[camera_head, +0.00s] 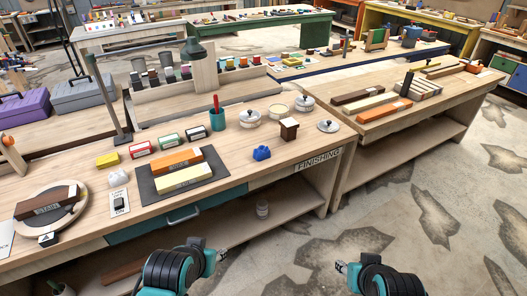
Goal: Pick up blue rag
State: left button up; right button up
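The blue rag (262,153) lies crumpled on the wooden workbench, near its front edge, left of the "FINISHING" label. It is small in the head view. My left gripper (222,254) is in front of the bench at the bottom centre, low and apart from the rag. My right gripper (340,266) is at the bottom right over the floor, also apart from the rag. Both grippers look small and I cannot make out whether their fingers are open or shut. I see nothing held in either.
A dark wooden block (289,129), lidded tins (250,118) and a teal cup (217,120) stand behind the rag. A dark mat (150,187) with orange and yellow blocks lies to its left. A second bench (385,118) adjoins at right. Bare benchtop surrounds the rag.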

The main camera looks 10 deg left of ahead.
aim_at(262, 153)
jog(key=i+u, duration=0.15)
jog(key=u, duration=0.2)
jog(key=i+l+u, duration=0.1)
jog(key=u, duration=0.25)
jog(key=i+l+u, duration=0.1)
jog(key=i+l, duration=0.25)
jog(key=i+l+u, duration=0.15)
jog(key=i+l, duration=0.15)
jog(key=l, duration=0.15)
jog(key=i+l+u, duration=0.1)
jog(key=i+l, duration=0.25)
jog(key=i+l+u, duration=0.1)
jog(key=i+l, duration=0.15)
jog(key=l, duration=0.3)
